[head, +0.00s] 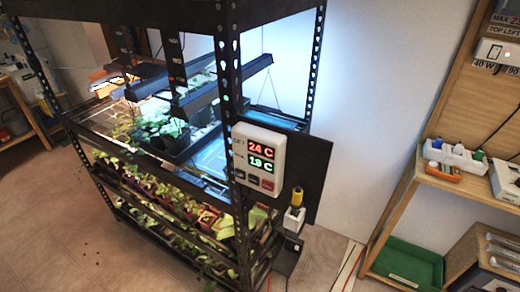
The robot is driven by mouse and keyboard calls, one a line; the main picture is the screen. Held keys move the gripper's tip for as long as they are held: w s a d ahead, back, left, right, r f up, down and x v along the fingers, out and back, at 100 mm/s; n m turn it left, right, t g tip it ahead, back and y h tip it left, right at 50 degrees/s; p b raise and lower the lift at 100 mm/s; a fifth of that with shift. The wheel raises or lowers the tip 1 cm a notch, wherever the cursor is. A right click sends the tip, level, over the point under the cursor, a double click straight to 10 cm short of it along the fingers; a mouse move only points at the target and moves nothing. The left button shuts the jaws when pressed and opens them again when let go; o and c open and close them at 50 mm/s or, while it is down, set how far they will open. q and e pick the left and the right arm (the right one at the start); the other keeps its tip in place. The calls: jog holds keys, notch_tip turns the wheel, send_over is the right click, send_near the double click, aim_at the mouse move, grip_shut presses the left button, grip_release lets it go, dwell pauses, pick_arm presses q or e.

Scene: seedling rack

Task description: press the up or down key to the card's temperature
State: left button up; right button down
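A white thermostat box (258,158) is fixed to the front right post of the seedling rack. Its upper red display (261,147) reads 24 C, apparently labelled SET. Its lower green display (261,163) appears to read 19 C. Small keys sit in a row below: a grey one (253,181) and a red one (267,185) show, and their markings are too small to read. A card (505,27) at the top right edge shows "MAX 2" and "TOP LEFT", but it is cut off, so I cannot read a full temperature. Neither gripper is in view.
The dark metal rack (230,85) holds seedlings under hanging lamps. A dark panel (316,165) is behind the thermostat, with a yellow-topped plug (297,198) below. A wooden shelf (470,184) stands right, with a green tray (408,265) underneath. Tiled floor (60,230) is open at left.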

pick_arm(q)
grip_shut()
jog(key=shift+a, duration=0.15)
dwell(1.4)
